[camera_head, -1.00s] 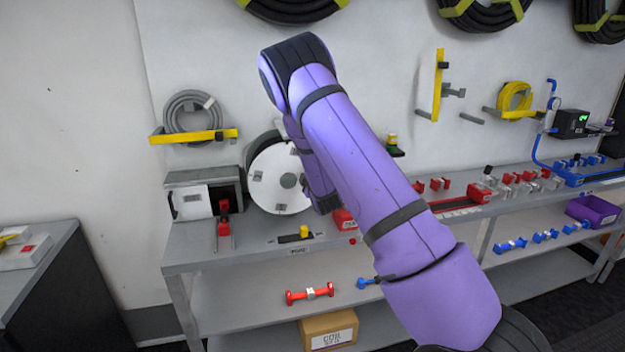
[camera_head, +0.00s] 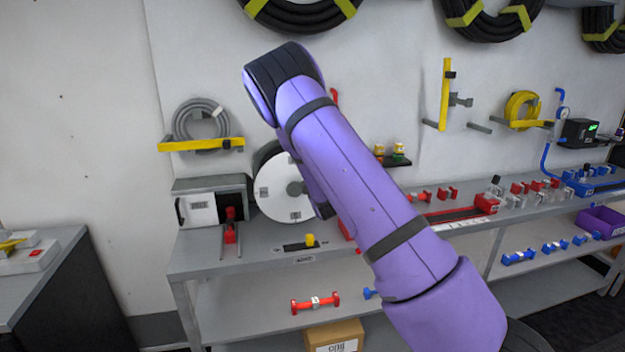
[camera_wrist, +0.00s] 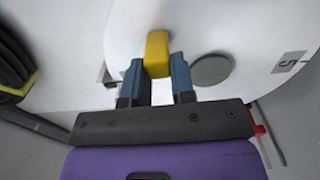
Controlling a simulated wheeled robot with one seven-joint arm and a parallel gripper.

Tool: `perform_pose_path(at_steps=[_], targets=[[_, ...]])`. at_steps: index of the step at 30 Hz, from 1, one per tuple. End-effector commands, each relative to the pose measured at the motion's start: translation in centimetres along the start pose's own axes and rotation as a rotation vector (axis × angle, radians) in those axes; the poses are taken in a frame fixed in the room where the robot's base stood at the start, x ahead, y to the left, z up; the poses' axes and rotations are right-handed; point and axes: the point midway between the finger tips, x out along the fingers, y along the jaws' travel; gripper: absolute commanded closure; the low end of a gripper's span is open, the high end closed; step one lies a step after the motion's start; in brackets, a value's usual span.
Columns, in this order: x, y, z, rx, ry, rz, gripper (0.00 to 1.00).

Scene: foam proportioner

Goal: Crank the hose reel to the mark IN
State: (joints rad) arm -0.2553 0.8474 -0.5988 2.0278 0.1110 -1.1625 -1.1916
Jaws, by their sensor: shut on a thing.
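The hose reel (camera_head: 275,200) is a round white disc with a dark rim, standing on the workbench. It fills much of the wrist view (camera_wrist: 225,30), with a grey hub (camera_wrist: 211,69) at its middle and a small label (camera_wrist: 289,62) at the right. My gripper (camera_wrist: 158,72) is shut on the yellow crank handle (camera_wrist: 157,50), beside the hub. In the head view my arm hides the gripper, the handle and the right part of the reel. The mark IN cannot be made out in either view.
A grey box (camera_head: 210,203) stands left of the reel. A red clamp-like part (camera_head: 231,228) and a yellow-knobbed slider (camera_head: 309,240) sit at the bench front. A coiled grey hose (camera_head: 201,120) hangs above on a yellow bracket. Red fittings (camera_head: 420,196) lie to the right.

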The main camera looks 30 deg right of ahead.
Motion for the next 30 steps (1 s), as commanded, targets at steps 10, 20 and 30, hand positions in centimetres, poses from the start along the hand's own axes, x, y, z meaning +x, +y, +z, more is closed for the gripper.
perform_pose_path(at_steps=[10,20,30], targets=[[0.0,0.1,-0.1,0.000,0.003,0.002,0.51],[-1.6,0.1,-0.1,0.001,0.002,0.000,0.51],[-7.8,0.0,-0.1,0.000,0.003,0.000,0.51]])
